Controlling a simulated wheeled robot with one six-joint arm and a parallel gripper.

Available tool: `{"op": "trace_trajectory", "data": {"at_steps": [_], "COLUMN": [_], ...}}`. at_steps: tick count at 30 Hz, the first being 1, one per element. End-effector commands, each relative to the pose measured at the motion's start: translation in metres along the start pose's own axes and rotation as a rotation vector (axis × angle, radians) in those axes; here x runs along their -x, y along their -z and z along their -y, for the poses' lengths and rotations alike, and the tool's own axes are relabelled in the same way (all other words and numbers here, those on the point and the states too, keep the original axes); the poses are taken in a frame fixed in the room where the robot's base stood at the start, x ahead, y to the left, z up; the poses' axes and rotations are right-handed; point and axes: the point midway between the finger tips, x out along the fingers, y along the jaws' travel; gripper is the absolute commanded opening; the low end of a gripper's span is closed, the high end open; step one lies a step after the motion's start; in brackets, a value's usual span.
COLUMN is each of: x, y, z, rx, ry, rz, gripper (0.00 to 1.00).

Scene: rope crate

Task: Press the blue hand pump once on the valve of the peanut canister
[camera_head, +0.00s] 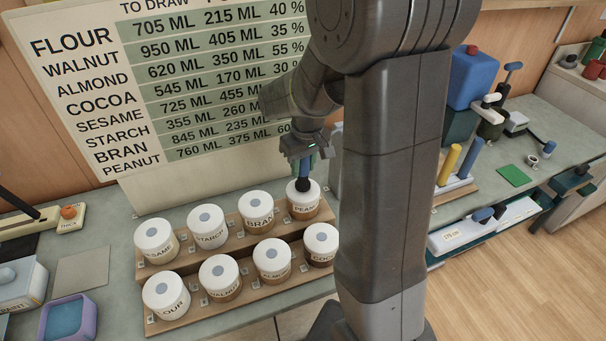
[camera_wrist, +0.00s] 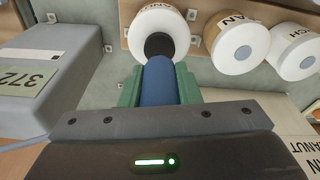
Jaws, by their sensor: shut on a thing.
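The peanut canister (camera_head: 311,205) stands at the right end of the back row on the wooden rack, with a white lid. My gripper (camera_head: 302,160) is above it, shut on the blue hand pump (camera_head: 304,171). The pump points down, and its dark round end meets the middle of the lid, where it hides the valve. In the wrist view the blue pump (camera_wrist: 160,82) sits between the green fingers, its black end over the white lid (camera_wrist: 169,20). I cannot tell whether the pump is pressed in.
Other white-lidded canisters stand close by, with the bran canister (camera_head: 257,209) just left and the cocoa canister (camera_head: 320,243) in front, partly hidden by my arm. A large chart board (camera_head: 190,90) rises behind. A grey box (camera_wrist: 62,85) shows at left in the wrist view.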

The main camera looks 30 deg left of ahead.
Motion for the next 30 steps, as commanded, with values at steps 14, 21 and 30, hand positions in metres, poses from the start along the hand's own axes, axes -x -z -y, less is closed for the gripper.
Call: {"op": "trace_trajectory", "data": {"at_steps": [14, 21, 30], "x": [-0.0029, -0.0058, -0.0094], "y": [-0.0003, -0.0007, -0.0011], "z": [0.0000, 0.0000, 0.0000], "rx": [0.000, 0.000, 0.000], "ry": [0.000, 0.000, 0.000], "rz": [0.000, 0.000, 0.000], "gripper": [0.00, 0.00, 0.00]}}
